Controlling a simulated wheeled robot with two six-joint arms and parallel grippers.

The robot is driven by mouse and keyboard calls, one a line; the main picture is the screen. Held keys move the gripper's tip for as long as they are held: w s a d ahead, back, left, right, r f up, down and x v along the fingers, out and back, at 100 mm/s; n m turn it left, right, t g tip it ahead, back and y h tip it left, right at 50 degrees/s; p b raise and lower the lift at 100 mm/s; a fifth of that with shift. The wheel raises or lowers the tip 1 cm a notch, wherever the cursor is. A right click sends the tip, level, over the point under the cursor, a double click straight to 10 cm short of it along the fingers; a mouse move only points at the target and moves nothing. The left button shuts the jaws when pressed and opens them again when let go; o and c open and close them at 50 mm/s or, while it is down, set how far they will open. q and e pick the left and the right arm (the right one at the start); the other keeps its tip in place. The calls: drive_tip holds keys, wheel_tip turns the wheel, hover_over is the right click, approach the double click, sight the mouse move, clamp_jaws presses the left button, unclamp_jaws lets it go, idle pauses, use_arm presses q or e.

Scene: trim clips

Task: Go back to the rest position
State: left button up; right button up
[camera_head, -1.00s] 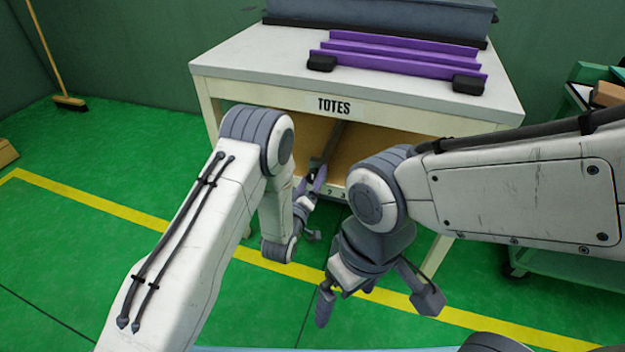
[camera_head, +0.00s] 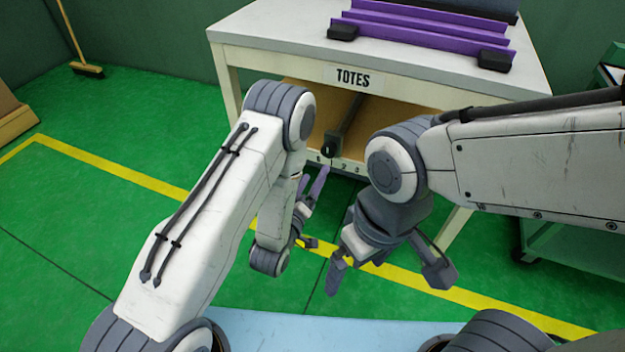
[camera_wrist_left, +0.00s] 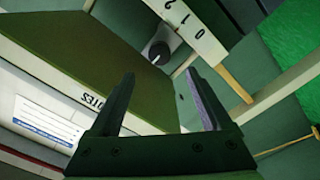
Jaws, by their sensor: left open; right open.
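My left gripper (camera_head: 314,212) is open and empty, hanging low in front of the table marked TOTES (camera_head: 240,42). In the left wrist view its two fingers (camera_wrist_left: 160,90) stand apart with nothing between them, and the table's front lies beyond. My right gripper (camera_head: 388,275) is open and empty, lower and nearer to me, pointing down over the green floor. Both arms are bent, with the grippers close together in the middle of the head view.
Purple trim channels (camera_head: 420,30) rest on black blocks on the tabletop. A dark round-ended item (camera_head: 328,145) shows in the table's open space above a numbered strip. A broom (camera_head: 88,69) stands at the back left, and a cart (camera_head: 575,245) at right.

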idle(0.3)
use_arm(q)
drive_tip(key=s+d+r+m+g+y+p, duration=0.1)
drive_tip(key=s+d+r+m+g+p, duration=0.15)
drive_tip(key=d+r+m+g, duration=0.45)
drive_tip(key=s+a+r+m+g+y+p, duration=0.1)
drive_tip(key=s+a+r+m+g, duration=0.2)
drive_tip(key=s, duration=0.6)
drive_tip(key=s+a+r+m+g+y+p, duration=0.1)
drive_tip(key=s+a+r+g, duration=0.1)
drive_tip(key=s+r+g, duration=0.45)
drive_tip(key=s+a+r+m+g+y+p, duration=0.1)
drive_tip(key=s+a+r+m+y+p, duration=0.15)
drive_tip(key=s, duration=0.85)
wheel_tip(320, 180, up, 36)
drive_tip(key=p, duration=3.5)
drive_tip(key=shift+w+a+r+n+h, duration=0.15)
drive_tip(key=shift+w+r+n+h, duration=0.1)
drive_tip(key=shift+n+h, duration=0.15)
